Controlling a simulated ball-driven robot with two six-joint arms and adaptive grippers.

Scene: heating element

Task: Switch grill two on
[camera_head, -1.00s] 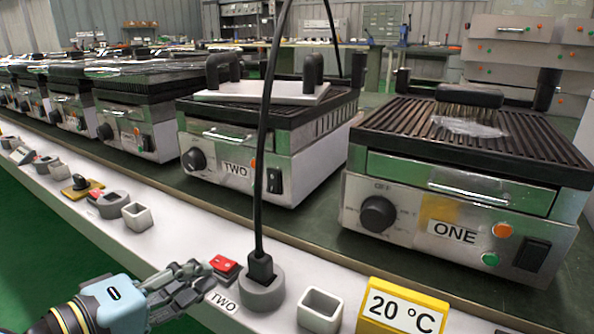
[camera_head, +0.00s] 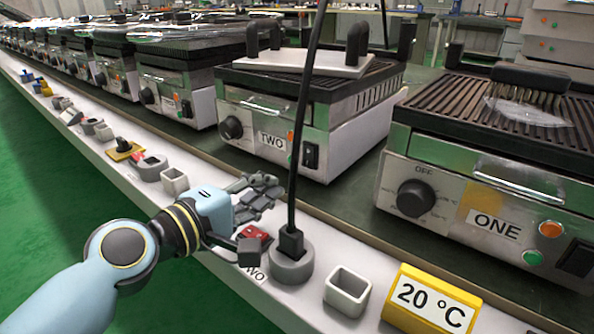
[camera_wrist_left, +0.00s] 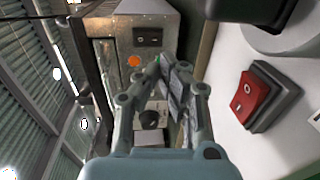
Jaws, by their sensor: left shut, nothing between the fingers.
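Grill two (camera_head: 347,140) stands on the bench with its "TWO" label (camera_head: 271,139), a dark knob (camera_head: 231,127) and a black rocker switch (camera_head: 310,155). A red rocker switch (camera_head: 258,233) sits on the white ledge beside a "TWO" label (camera_head: 253,273). It also shows in the wrist view (camera_wrist_left: 250,97) at right, in a grey frame; which side is pressed I cannot tell. My left gripper (camera_head: 262,195) is shut and empty, above the ledge beside the red switch. In the wrist view its fingers (camera_wrist_left: 180,78) are apart from that switch. My right gripper is out of view.
A grey round socket (camera_head: 293,268) holds a black plug with a cable rising in front of grill two. An empty square holder (camera_head: 347,291) and a yellow "20 °C" block (camera_head: 431,303) are to its right. Grill one (camera_head: 470,190) stands at right; more grills line up left.

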